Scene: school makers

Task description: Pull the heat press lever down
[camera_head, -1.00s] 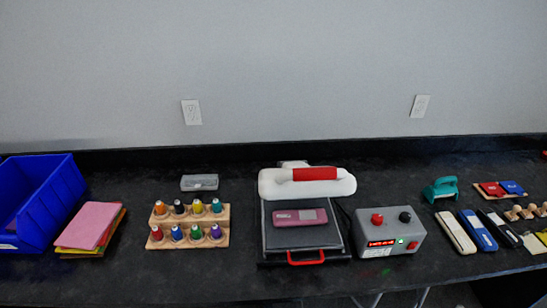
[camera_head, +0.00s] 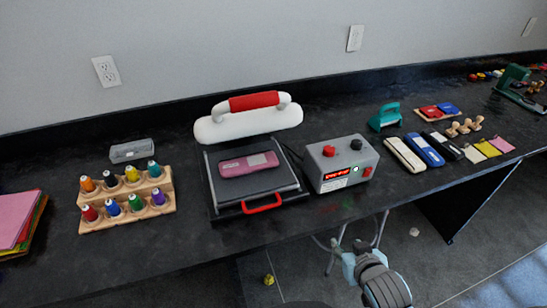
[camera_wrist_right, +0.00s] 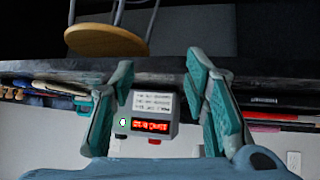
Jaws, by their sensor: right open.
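The heat press (camera_head: 212,200) stands on the black counter left of centre in the head view. Its white upper part (camera_head: 215,131) is raised at the back, with a red lever grip (camera_head: 254,101) on top. A pink-purple item (camera_head: 249,164) lies on its dark lower plate, and a red handle (camera_head: 262,205) sticks out in front. My right arm shows at the bottom of the head view, low in front of the counter and apart from the press. In the right wrist view my right gripper (camera_wrist_right: 164,108) is open and empty. My left gripper is out of view.
A grey control box (camera_head: 341,163) with a red display stands right of the press. A wooden rack (camera_head: 126,202) of coloured spools is on its left. A stool (camera_wrist_right: 105,40) shows in the right wrist view.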

